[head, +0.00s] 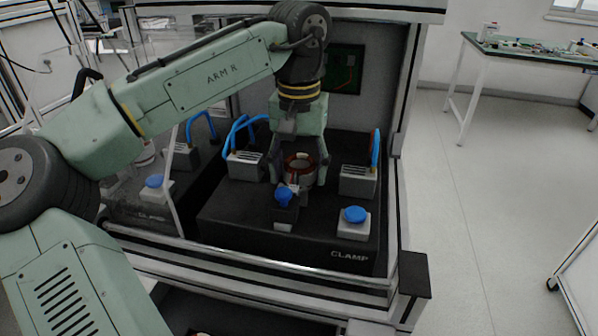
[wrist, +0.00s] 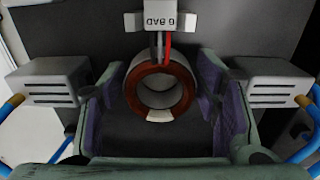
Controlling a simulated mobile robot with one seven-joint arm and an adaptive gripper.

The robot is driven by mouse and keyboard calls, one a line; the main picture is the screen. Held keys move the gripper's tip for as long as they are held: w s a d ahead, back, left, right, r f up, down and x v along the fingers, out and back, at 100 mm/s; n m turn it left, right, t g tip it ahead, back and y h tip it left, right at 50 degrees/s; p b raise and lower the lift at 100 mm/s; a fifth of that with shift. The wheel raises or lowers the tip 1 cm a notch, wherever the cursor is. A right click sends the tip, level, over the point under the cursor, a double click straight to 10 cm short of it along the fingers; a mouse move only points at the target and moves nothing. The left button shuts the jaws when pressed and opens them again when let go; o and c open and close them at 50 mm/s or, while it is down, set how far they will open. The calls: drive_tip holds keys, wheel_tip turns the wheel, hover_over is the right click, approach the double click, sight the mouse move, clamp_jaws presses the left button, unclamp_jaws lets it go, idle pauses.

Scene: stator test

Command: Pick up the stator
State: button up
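The stator is a short ring with a reddish-brown copper winding face and a grey bore. It stands on the black clamp fixture in the head view (head: 301,179) and faces up at the middle of the wrist view (wrist: 133,88). My gripper (head: 298,172) reaches down over it from above. In the wrist view my gripper (wrist: 161,102) has one dark-padded finger on each side of the stator, with narrow gaps showing between pads and ring. It looks open around the stator. The stator's underside is hidden.
The black fixture base (head: 340,245) carries grey blocks (head: 357,181) with blue hoses on both sides. Blue-knobbed clamps (head: 354,222) stand in front. A grey probe block with a red lead (wrist: 160,22) adjoins the stator. The cabinet's walls and front rail enclose the space.

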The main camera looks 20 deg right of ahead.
drive_tip(key=c, duration=1.1)
drive_tip(key=shift+o, duration=0.2)
drive_tip(key=shift+r, duration=0.1)
